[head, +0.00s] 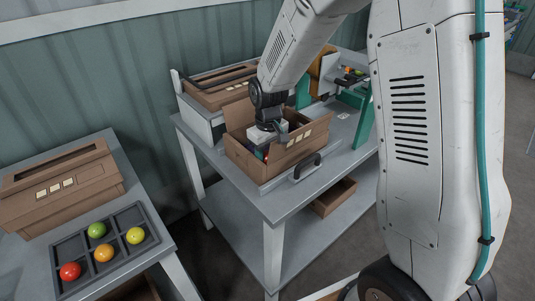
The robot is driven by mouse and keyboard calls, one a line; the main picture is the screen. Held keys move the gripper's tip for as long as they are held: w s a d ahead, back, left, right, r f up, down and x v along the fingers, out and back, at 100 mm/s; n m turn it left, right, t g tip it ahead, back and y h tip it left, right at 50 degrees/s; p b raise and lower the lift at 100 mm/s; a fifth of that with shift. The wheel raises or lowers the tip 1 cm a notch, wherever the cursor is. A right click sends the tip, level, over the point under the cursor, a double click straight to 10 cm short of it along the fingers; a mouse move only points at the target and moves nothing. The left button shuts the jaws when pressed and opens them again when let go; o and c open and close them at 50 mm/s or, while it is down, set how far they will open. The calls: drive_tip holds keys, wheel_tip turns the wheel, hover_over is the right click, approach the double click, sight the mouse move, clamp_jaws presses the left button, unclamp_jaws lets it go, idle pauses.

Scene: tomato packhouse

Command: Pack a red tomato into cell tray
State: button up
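The dark cell tray (57,285) lies on the left table. A red tomato (70,271), an orange one (103,253) and a yellow one (135,235) sit along its front row. A green one (97,230) sits in the middle of the back row, and the cells on either side of it look empty. My gripper (272,148) points down into the open cardboard box (290,155) on the middle table. A bit of red shows beside it in the box. The fingertips are hidden, so I cannot tell whether they hold anything.
Another brown box (222,86) stands behind the open box. A teal-framed device (350,88) is at the back right. A small carton (333,197) sits on the lower shelf (240,230).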

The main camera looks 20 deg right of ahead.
idle(0.4)
drive_tip(key=o, duration=0.8)
drive_tip(key=c, duration=0.3)
drive_tip(key=shift+r, duration=0.1)
drive_tip(key=shift+r, duration=2.9)
